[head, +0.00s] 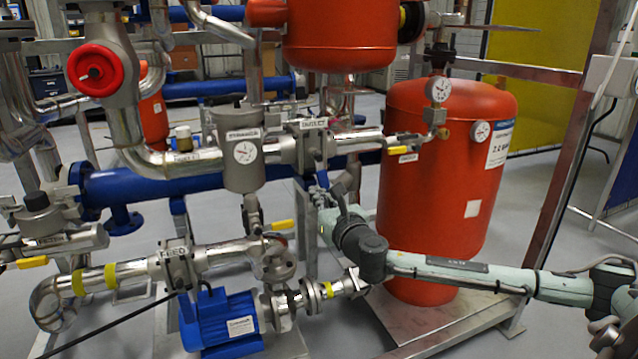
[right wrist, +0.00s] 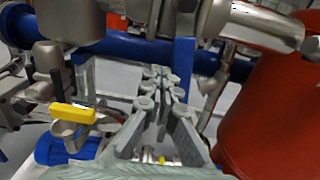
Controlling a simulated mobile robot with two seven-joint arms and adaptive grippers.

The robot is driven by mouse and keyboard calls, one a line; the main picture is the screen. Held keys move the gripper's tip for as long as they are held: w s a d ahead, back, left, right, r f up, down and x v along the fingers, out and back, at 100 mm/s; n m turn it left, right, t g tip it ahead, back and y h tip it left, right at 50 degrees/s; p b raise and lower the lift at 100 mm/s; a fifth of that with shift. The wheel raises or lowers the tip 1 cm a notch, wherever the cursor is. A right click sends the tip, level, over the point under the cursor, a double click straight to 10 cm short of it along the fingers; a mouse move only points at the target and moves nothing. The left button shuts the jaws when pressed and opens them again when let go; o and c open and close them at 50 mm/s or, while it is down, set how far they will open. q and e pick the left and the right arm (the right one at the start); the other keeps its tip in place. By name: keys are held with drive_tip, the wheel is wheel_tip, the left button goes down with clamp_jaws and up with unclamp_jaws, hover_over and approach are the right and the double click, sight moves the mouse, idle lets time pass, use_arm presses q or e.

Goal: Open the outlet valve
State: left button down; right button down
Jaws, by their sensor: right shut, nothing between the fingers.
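The valve body with the tag reading OUTLET (head: 312,142) sits in the silver pipe between the strainer and the red tank, in the head view. My left gripper is not in view.
The strainer (head: 241,152) stands left of the valve. The red tank (head: 440,170) is close on the right. A yellow lever (head: 283,225) is below left and also shows in the right wrist view (right wrist: 72,113). A blue pump (head: 220,325) stands lower down.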

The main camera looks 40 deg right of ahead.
drive_tip(key=shift+s+d, duration=0.2)
drive_tip(key=shift+d, duration=0.75)
drive_tip(key=shift+s+d+r, duration=0.15)
drive_tip(key=shift+d, duration=0.45)
drive_tip(key=shift+s+d+r, duration=0.15)
drive_tip(key=shift+d, duration=0.4)
drive_tip(key=shift+s+d+r+p, duration=0.15)
drive_tip(key=shift+d+r, duration=0.25)
drive_tip(key=shift+d, duration=0.15)
drive_tip(key=shift+s+d+r+p, duration=0.1)
drive_tip(key=shift+d+r+p, duration=0.05)
drive_tip(key=shift+d+r, duration=0.3)
drive_tip(key=shift+d, duration=0.1)
